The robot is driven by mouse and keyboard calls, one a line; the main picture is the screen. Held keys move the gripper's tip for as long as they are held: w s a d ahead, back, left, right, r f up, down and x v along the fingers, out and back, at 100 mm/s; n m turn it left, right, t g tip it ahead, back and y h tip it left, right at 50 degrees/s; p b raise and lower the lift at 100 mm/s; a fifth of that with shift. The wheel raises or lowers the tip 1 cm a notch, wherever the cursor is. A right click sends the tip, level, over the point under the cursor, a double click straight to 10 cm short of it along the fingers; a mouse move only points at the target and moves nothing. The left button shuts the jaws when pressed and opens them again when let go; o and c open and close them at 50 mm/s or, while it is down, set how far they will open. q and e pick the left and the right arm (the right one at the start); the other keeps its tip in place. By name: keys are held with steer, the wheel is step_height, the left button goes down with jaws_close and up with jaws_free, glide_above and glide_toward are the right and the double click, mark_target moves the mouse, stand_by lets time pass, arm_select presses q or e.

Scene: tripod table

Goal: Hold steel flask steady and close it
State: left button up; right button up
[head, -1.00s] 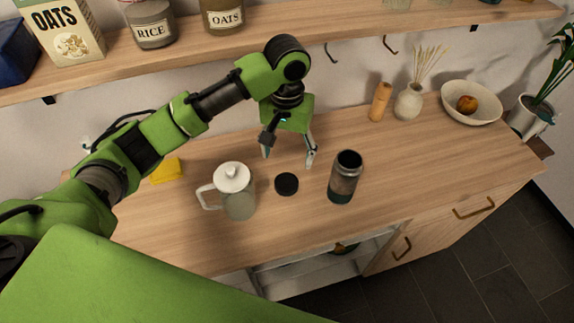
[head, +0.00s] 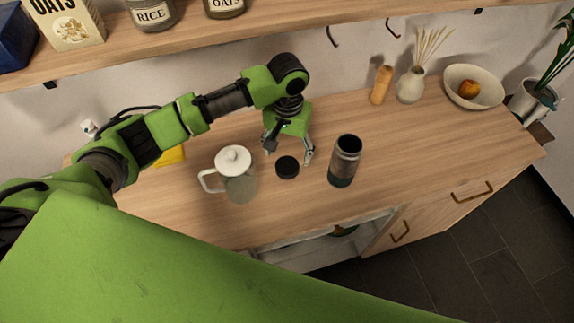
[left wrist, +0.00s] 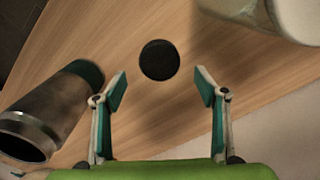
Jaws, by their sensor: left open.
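The steel flask (head: 344,161) stands upright and open on the wooden counter, with a dark teal base. It also shows at the left of the left wrist view (left wrist: 50,112). Its black round lid (head: 287,167) lies flat on the counter to the left of the flask. The lid shows in the left wrist view (left wrist: 159,60) ahead of the fingers and between their lines. My left gripper (head: 289,157) is open and empty, pointing down just behind the lid, its fingers apart from it. My right gripper is not in view.
A pitcher with a white lid (head: 236,174) stands left of the black lid. A yellow block (head: 171,155) lies behind it. A wooden shaker (head: 380,85), a reed vase (head: 410,86) and a fruit bowl (head: 474,86) stand at the back right. A shelf (head: 200,36) spans above.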

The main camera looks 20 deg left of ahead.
mark_target(287, 165)
arm_select(q)
steer(key=shift+f, duration=0.35)
steer(key=shift+s+f+p, duration=0.1)
steer(key=shift+f+p, duration=0.25)
steer(key=f, duration=0.2)
steer(key=f+p, duration=0.1)
steer(key=shift+s+f, duration=0.2)
steer(key=shift+f, duration=0.55)
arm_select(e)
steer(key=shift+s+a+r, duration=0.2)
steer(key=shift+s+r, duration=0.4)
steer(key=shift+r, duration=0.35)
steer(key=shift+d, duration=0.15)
arm_select(q)
steer(key=c, duration=1.2)
